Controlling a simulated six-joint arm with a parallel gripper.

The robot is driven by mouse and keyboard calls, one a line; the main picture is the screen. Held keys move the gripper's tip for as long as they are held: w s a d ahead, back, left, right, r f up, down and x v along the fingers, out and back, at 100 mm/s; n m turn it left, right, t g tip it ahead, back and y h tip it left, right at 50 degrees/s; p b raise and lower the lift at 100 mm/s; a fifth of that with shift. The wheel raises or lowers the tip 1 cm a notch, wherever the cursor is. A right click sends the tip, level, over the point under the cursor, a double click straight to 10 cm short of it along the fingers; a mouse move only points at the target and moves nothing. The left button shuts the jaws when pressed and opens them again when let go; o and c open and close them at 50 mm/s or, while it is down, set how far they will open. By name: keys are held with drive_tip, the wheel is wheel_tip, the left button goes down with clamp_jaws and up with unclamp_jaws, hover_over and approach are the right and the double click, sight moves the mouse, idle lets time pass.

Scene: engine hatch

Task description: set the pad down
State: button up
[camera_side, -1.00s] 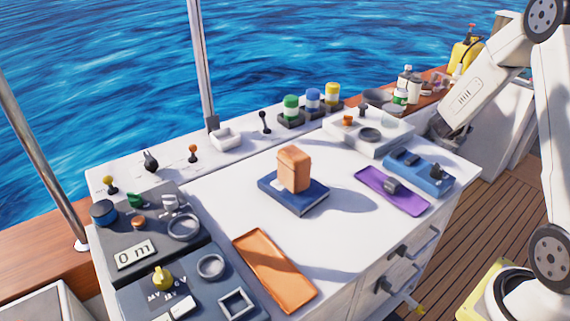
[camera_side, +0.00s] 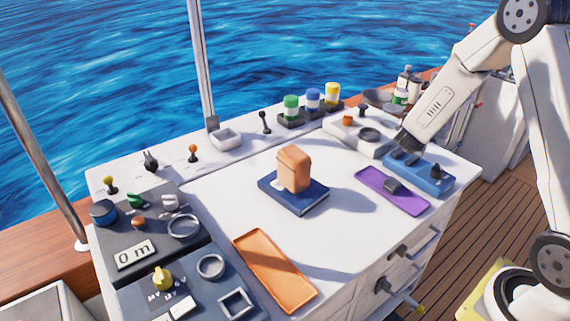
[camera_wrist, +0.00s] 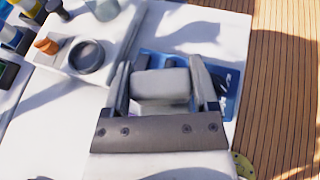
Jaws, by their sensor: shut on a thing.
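My gripper (camera_wrist: 160,88) is shut on a pale grey, rounded block, the pad (camera_wrist: 160,84), which sits between the two fingers in the wrist view. In the side view my gripper (camera_side: 404,145) hangs at the back edge of the blue holder (camera_side: 433,178), and the pad cannot be made out there. In the wrist view the blue holder (camera_wrist: 231,95) shows behind and beside the fingers, partly hidden by them. Whether the pad touches anything below cannot be told.
A purple tray (camera_side: 410,205) with a dark block lies in front of the holder. A grey-white panel (camera_side: 345,126) with a ring stands to the left. A tan block (camera_side: 294,168) rests on a blue book (camera_side: 300,204). An orange tray (camera_side: 270,275) lies nearer; white worktop between is clear.

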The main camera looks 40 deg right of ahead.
drive_tip(key=w+a+f+n+t+y, duration=0.1)
drive_tip(key=a+n+t, duration=0.1)
drive_tip(key=a, duration=0.8)
drive_tip(key=w+a+f+n+t+y, duration=0.1)
drive_tip(key=w+a+n+t+y, duration=0.15)
drive_tip(key=a, duration=0.65)
drive_tip(key=s+a+n+t+y, duration=0.1)
drive_tip(key=s+a+n+y, duration=0.1)
drive_tip(key=a, duration=0.6)
drive_tip(key=s+a+f+n+t+y, duration=0.1)
drive_tip(key=s+a+n+t+y, duration=0.1)
drive_tip(key=a, duration=0.7)
drive_tip(key=shift+s+n, duration=0.55)
drive_tip(key=shift+s, duration=0.7)
drive_tip(key=shift+f+t, duration=0.15)
drive_tip(key=shift+t, duration=0.1)
drive_tip(key=shift+f, duration=1.95)
drive_tip(key=shift+f, duration=2)
drive_tip(key=shift+f, duration=0.15)
